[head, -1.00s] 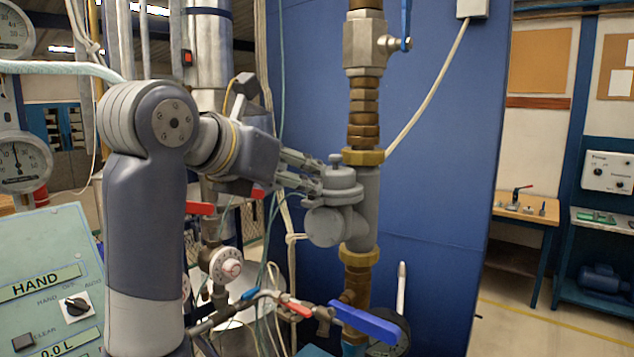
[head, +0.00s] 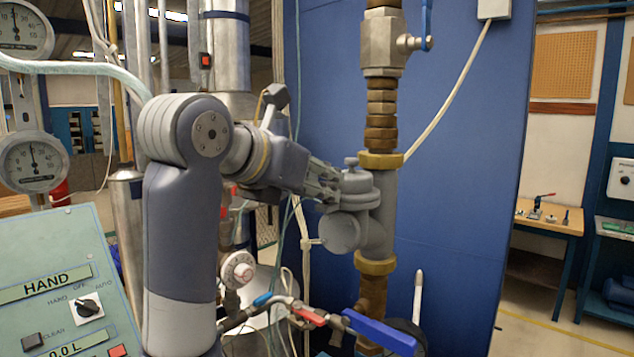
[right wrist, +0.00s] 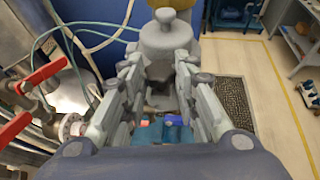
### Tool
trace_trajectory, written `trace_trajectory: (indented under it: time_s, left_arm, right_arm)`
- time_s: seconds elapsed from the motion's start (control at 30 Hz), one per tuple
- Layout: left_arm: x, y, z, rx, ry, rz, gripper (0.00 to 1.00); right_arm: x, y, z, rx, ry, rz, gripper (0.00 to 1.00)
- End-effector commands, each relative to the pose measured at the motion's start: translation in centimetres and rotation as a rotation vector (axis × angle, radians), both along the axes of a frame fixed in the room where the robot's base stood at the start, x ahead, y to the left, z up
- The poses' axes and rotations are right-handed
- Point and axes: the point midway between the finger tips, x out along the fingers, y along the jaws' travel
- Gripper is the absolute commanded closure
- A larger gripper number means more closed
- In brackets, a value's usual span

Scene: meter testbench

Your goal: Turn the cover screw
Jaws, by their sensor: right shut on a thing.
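The grey meter body (head: 376,215) sits in the vertical brass pipe, with a round cover (head: 358,190) on top and a small knob-like screw (head: 351,162) standing on it. The knob (right wrist: 163,17) also shows beyond my fingers in the right wrist view. My right gripper (head: 330,190) comes from the left and meets the left side of the meter's cover. In the right wrist view my right gripper (right wrist: 158,68) has its fingers on both sides of a grey part at the cover's near side. The exact contact is partly hidden by the fingers. My left gripper is out of view.
A blue-handled valve (head: 380,330) and a red handle (head: 312,318) lie below the meter. Red valve handles (right wrist: 40,76) stand left of my wrist. A blue panel (head: 460,200) is behind the pipe. A control box (head: 55,280) is at front left.

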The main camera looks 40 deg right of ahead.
Motion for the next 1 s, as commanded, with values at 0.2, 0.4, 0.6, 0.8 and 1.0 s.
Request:
trace_trajectory:
  time_s: [0.2, 0.4, 0.6, 0.8, 1.0]
  left_arm:
    - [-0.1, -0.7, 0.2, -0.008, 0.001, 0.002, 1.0]
    - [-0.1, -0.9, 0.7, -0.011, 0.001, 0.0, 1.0]
    - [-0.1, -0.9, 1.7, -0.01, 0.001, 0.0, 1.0]
    - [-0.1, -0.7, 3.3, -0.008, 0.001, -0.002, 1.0]
    - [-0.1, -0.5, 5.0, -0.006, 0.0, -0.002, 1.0]
  right_arm:
    - [0.2, 0.0, 0.1, -0.001, 0.002, -0.041, 0.96]
    - [0.5, 0.1, 0.1, -0.001, 0.005, -0.154, 0.96]
    - [1.0, 0.1, 0.4, -0.003, 0.005, -0.325, 0.96]
    - [1.4, -0.1, 0.5, -0.003, 0.004, -0.512, 0.96]
    - [1.8, -0.2, 0.5, -0.002, 0.003, -0.674, 0.96]
